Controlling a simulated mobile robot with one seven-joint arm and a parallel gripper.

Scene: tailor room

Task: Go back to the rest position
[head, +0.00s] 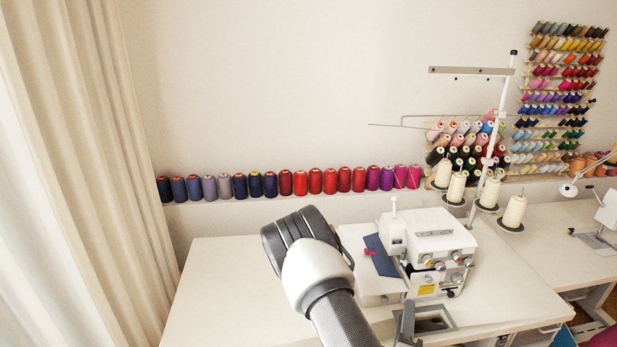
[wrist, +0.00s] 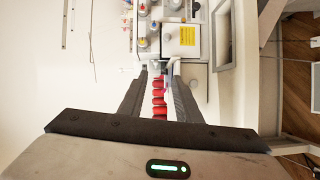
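My gripper (wrist: 159,70) shows in the wrist view with its two dark fingers apart. Several small red pieces (wrist: 158,96) show in the gap between the fingers. Pale surface shows beside them, and they do not look gripped; I cannot tell how far below the fingers they lie. In the head view my arm reaches up from the bottom over the white table (head: 220,275), left of the white overlock machine (head: 432,240).
The machine's yellow label also shows ahead of the fingers in the wrist view (wrist: 187,36). A blue cloth with a pink piece (head: 370,252) lies at the machine's left. Thread spools (head: 315,181) line the wall shelf. A curtain (head: 80,150) hangs left. The table's left part is clear.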

